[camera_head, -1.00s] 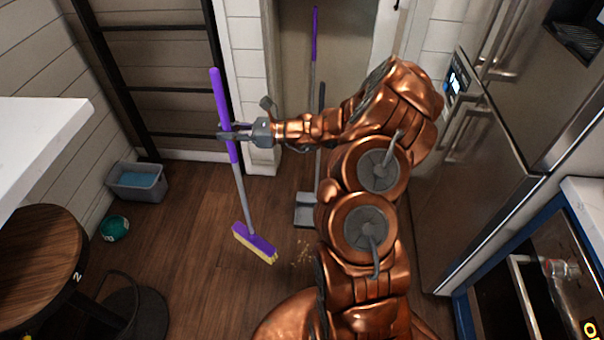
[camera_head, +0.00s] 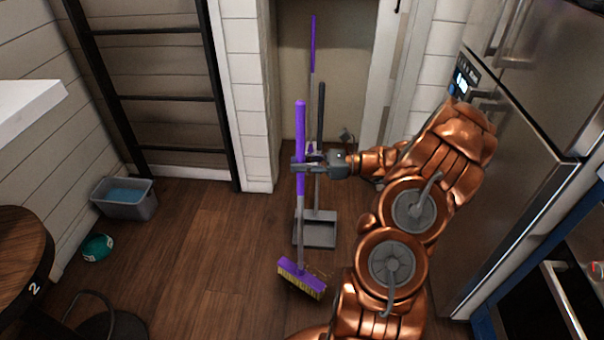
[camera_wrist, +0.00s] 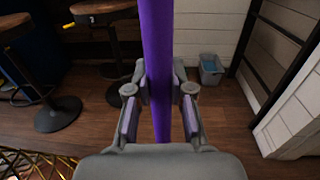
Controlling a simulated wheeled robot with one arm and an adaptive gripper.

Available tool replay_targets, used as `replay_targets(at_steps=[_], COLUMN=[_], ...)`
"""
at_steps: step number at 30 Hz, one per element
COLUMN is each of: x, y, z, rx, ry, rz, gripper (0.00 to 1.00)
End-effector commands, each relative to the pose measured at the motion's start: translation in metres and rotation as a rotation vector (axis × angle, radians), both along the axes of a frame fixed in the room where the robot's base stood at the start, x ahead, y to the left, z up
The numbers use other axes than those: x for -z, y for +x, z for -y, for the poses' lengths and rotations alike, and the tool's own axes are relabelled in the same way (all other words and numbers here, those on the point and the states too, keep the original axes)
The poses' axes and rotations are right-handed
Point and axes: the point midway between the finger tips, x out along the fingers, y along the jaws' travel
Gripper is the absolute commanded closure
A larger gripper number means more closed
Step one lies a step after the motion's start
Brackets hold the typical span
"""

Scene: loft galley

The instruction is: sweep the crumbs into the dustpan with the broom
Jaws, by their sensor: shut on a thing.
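My gripper (camera_head: 312,165) is shut on the purple handle of the broom (camera_head: 301,125). The handle also runs upright between the fingers in the wrist view (camera_wrist: 157,60). The broom stands nearly upright, with its purple head and yellow bristles (camera_head: 302,279) at the floor. The grey dustpan (camera_head: 316,230) lies on the floor just behind the broom head, its dark handle (camera_head: 320,130) standing up. A few pale crumbs (camera_head: 321,271) show on the floor beside the broom head, close to the dustpan's front edge. The broom head and my arm may hide others.
A second purple-handled tool (camera_head: 313,50) stands in the doorway behind. A steel fridge (camera_head: 500,180) stands at right. The wooden floor left of the broom is clear.

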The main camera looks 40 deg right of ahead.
Motion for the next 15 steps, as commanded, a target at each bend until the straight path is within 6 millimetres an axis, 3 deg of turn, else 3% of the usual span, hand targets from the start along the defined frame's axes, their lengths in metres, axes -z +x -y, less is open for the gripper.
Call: replay_targets(at_steps=[15], x=[0.026], y=[-0.003], z=[0.003], rx=[0.000], ry=[0.001], rz=[-0.003], gripper=[1.00])
